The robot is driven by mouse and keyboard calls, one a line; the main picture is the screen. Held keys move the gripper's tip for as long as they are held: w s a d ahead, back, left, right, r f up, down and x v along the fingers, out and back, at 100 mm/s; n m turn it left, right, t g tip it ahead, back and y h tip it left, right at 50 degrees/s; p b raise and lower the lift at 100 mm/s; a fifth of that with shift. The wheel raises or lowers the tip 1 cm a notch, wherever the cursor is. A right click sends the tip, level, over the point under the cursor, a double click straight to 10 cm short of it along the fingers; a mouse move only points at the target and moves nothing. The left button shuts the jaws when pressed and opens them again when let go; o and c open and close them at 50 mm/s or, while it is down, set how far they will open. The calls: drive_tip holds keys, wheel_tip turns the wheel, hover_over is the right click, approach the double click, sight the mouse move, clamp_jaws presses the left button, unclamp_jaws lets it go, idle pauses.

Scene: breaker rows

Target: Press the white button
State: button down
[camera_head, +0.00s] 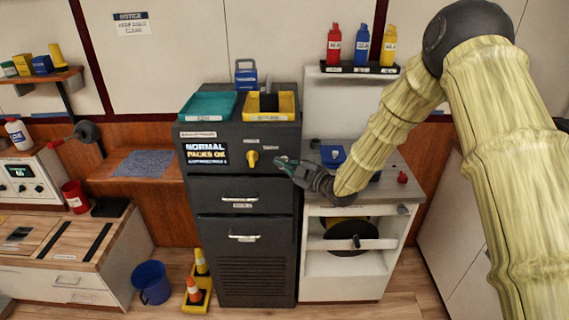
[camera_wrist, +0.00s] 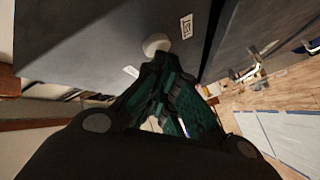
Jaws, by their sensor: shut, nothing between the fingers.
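The white button (camera_wrist: 156,44) is a round knob on the dark grey cabinet face in the wrist view. In the head view I cannot make it out; my gripper covers that part of the panel. My gripper (camera_head: 280,161) reaches from the right to the cabinet's upper front panel. In the wrist view my gripper (camera_wrist: 168,62) has its dark green fingers shut and empty, with the tips right at the button's lower edge. I cannot tell whether they touch it.
The grey cabinet (camera_head: 246,273) has a lit display (camera_head: 206,154) and a yellow knob (camera_head: 252,158) left of my gripper. A teal tray (camera_head: 207,106) and a yellow tray (camera_head: 285,103) sit on top. A white cart (camera_head: 318,287) stands right, below my arm.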

drive_tip(key=shift+s, duration=1.2)
drive_tip(key=s+b, duration=0.1)
drive_tip(key=s, duration=0.4)
idle(0.5)
drive_tip(key=s+d+f+m+g+h, duration=0.1)
drive_tip(key=s+d+f+m+h, duration=0.25)
drive_tip(key=s+f, duration=0.4)
drive_tip(key=s+d+f+m+g+h, duration=0.2)
drive_tip(key=s+d+f+m, duration=0.25)
drive_tip(key=f, duration=0.55)
drive_tip(key=s+d+f+m+g+h, duration=0.1)
drive_tip(key=s+d+f+m+h, duration=0.15)
drive_tip(key=s+f, duration=0.5)
drive_tip(key=s+d+f+m+g+h, duration=0.1)
drive_tip(key=s+d+f+m+g, duration=0.1)
drive_tip(key=s, duration=0.8)
drive_tip(key=s+d+f+m+g+h, duration=0.2)
drive_tip(key=s+d+f, duration=0.4)
drive_tip(key=s, duration=0.4)
drive_tip(key=s+d+f+m+g+h, duration=0.1)
drive_tip(key=s+d+f+m+g, duration=0.3)
drive_tip(key=s, duration=0.6)
drive_tip(key=shift+d+m, duration=0.2)
drive_tip(key=shift+m, duration=0.25)
